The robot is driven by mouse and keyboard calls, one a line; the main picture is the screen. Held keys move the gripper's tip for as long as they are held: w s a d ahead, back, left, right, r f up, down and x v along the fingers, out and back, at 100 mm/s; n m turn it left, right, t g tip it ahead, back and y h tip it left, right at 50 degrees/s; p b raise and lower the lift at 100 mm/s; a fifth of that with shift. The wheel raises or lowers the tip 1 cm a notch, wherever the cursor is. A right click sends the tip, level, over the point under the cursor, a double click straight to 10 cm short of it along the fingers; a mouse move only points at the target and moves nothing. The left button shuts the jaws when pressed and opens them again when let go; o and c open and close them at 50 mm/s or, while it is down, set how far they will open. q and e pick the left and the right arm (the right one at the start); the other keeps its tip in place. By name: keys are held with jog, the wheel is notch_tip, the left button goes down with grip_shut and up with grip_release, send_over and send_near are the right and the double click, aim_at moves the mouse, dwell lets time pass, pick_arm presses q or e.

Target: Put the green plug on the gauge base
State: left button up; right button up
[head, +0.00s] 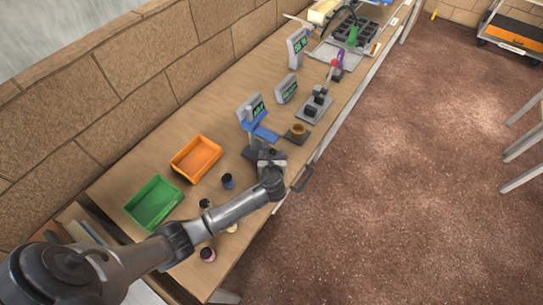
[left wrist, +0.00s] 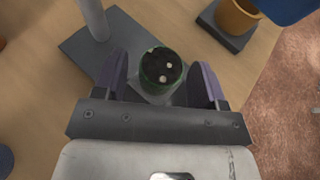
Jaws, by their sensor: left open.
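The green plug (left wrist: 162,68) shows in the left wrist view as a dark round piece with a greenish rim and two pale spots on its top. It stands on or over a light grey seat at the edge of the grey gauge base (left wrist: 85,45), which carries an upright post; the exact contact is hidden. My left gripper (left wrist: 163,80) is open, with one finger on each side of the plug and gaps visible. In the head view the left gripper (head: 271,158) covers the plug, beside the gauge with its display (head: 256,108) and blue arm. My right gripper is not in view.
A brown cup (head: 297,131) on a dark plate stands close to the right. An orange bin (head: 196,158) and a green bin (head: 153,203) lie along the wall. Several dark plugs (head: 228,181) stand nearer. More gauges and a tray (head: 350,38) stand farther along the bench.

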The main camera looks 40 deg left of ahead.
pick_arm(q)
jog(key=shift+s+d+r, duration=0.1)
jog(key=shift+s+r, duration=0.05)
jog(key=shift+r, duration=0.15)
jog(key=p+v, duration=0.2)
jog(key=v, duration=0.9)
jog(key=shift+s+d+p, duration=0.15)
jog(key=shift+d+p, duration=0.05)
jog(key=shift+p, duration=0.15)
jog(key=shift+s, duration=0.1)
